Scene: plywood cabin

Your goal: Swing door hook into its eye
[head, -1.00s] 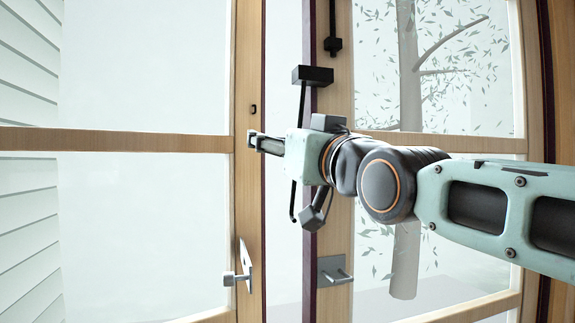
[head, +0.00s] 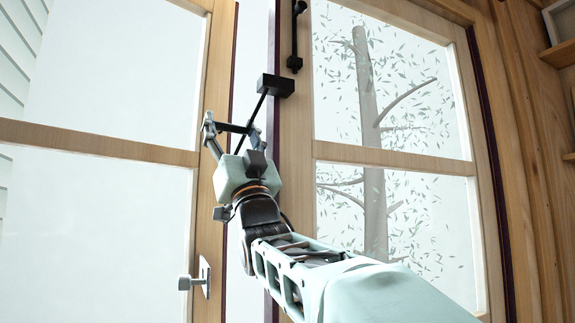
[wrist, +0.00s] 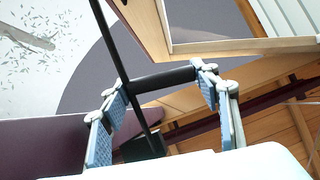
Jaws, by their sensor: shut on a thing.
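The door hook is a thin black rod (wrist: 118,52) hanging from a black block (head: 276,85) on the right-hand door stile. It leans down and to the left in the head view. My gripper (head: 230,127) is at the gap between the two stiles, below and left of the block. In the wrist view, a dark crossbar (wrist: 163,78) spans between my gripper's fingertips, where the rod crosses it. My gripper is shut on the hook by this bar. The hook's lower end is hidden behind my gripper. I cannot make out the eye.
A black bolt (head: 296,35) sits above the block. A metal latch with a knob (head: 195,278) juts from the left stile (head: 212,210) below my gripper. Glazed panels lie either side. A shelf (head: 558,30) is at the upper right.

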